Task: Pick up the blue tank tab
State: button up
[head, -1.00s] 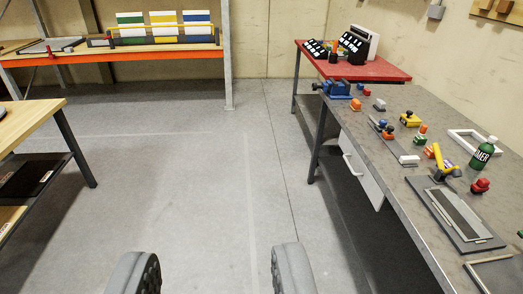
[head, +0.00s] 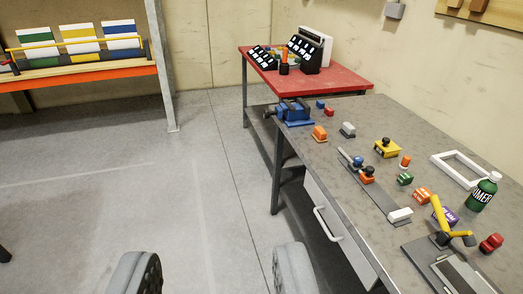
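I cannot tell for sure which thing is the blue tank tab. A small blue block (head: 320,104) lies on the grey workbench (head: 345,140) near its far left corner, beside a small red block (head: 329,112). A larger blue vise (head: 292,111) sits at that corner, just left of them. My gripper (head: 212,273) shows at the bottom edge, its two dark-padded fingers wide apart with only floor between them. It is open and empty, left of the bench and well short of the blue block.
The bench carries several coloured blocks, a white frame (head: 461,170), a green bottle (head: 483,192) and a yellow-handled clamp (head: 440,215). A red table (head: 340,81) with black switch boxes stands behind. A rack of coloured panels (head: 80,42) is at left. The floor between is clear.

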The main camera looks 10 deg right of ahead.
aim_at(320, 104)
jog(key=z, duration=0.3)
jog(key=i, duration=1.3)
jog(key=z, duration=0.35)
